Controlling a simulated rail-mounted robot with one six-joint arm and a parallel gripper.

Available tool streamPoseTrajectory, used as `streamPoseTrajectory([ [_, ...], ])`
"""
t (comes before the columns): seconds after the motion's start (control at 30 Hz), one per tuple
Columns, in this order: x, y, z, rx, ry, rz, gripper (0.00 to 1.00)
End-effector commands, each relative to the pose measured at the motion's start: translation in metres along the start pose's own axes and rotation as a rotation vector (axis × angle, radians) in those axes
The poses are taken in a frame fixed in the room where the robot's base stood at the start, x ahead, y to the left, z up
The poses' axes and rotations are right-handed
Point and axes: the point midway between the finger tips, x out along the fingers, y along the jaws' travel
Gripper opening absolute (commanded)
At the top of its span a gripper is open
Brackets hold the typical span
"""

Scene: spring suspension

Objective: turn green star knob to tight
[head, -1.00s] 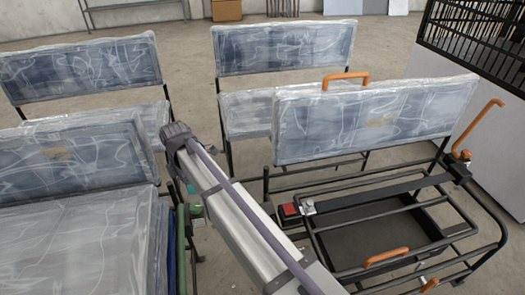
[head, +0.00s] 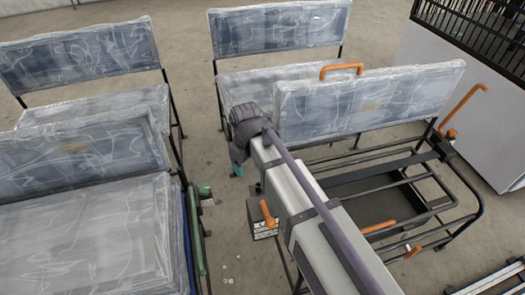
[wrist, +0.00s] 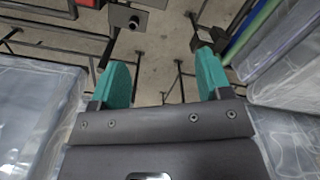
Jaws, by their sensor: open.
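My gripper (head: 238,165) hangs at the end of my arm near the middle of the head view, with teal fingertips pointing down. In the wrist view my gripper (wrist: 164,78) is open, with nothing between its fingers but floor and thin dark rods. I cannot make out a green star knob for certain. A small green object (head: 204,190) sits low between the seat frames, left of my gripper in the head view. It is too small to tell its shape. In the wrist view a grey bracket with a dark round end (wrist: 129,19) is ahead, left of centre.
Plastic-wrapped seats (head: 80,235) stand at left, with another wrapped backrest (head: 370,102) at right. A black tube frame (head: 478,212) with orange handles lies right of my arm. An orange lever (head: 267,213) stands beside my arm. Green and blue panels (wrist: 265,48) show at right in the wrist view.

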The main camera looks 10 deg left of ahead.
Motion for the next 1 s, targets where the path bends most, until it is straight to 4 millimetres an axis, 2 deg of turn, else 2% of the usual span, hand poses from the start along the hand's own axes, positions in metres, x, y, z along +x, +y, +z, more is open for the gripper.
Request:
streamPoseTrajectory([
  [0.03, -0.014, 0.007, 0.013, 0.042, 0.001, 0.000, 0.71],
  [0.2, -0.029, 0.028, 0.041, 0.174, 0.005, 0.000, 0.71],
  [0.4, -0.034, 0.038, 0.054, 0.238, 0.007, 0.000, 0.71],
  [0.83, -0.030, 0.037, 0.053, 0.237, 0.007, 0.000, 0.72],
  [0.93, -0.010, 0.024, 0.043, 0.207, 0.007, 0.001, 0.72],
  [1.0, 0.013, 0.010, 0.021, 0.168, 0.007, 0.001, 0.72],
])
